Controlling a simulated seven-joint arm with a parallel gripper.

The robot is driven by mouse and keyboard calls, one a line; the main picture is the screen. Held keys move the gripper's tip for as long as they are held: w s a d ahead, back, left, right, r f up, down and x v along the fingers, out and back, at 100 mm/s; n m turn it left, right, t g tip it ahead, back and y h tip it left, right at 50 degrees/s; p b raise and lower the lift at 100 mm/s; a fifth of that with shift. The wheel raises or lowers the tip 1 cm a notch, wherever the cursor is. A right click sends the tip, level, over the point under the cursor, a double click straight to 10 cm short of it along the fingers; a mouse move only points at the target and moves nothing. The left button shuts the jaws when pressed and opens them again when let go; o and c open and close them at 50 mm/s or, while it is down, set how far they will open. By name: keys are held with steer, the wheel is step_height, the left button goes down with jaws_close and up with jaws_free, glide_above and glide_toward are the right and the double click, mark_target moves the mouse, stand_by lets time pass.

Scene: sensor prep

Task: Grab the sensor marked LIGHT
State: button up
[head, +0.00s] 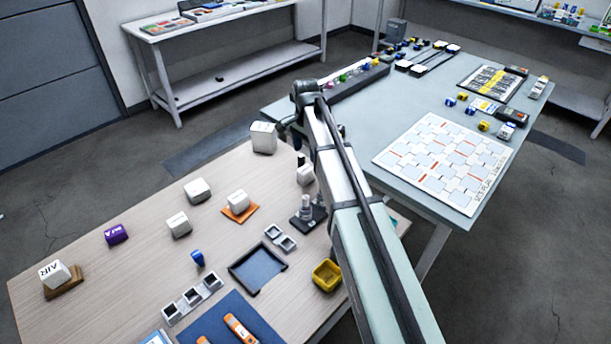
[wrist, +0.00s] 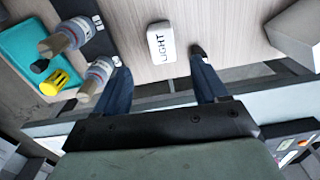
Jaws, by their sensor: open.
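The white block marked LIGHT (wrist: 161,44) lies on the wooden table in the wrist view, its label facing up at my camera. It sits between and just beyond the tips of my open gripper (wrist: 160,62), with gaps on both sides. The gripper is empty. In the head view, a white block (head: 304,176) beside my arm appears to be the same one, partly hidden and with no readable label. My gripper (head: 299,150) is mostly hidden behind the arm there.
Small bottles (wrist: 64,40) and a yellow-capped item (wrist: 54,82) near a teal tray (wrist: 28,50) are left of the gripper. A larger white box (wrist: 296,36) is at right. An AIR block (head: 54,272) and other blocks stand leftward in the head view.

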mark_target(306, 169)
steer(key=shift+w+f, duration=0.15)
steer(key=shift+f, duration=5.45)
steer(key=c, duration=1.1)
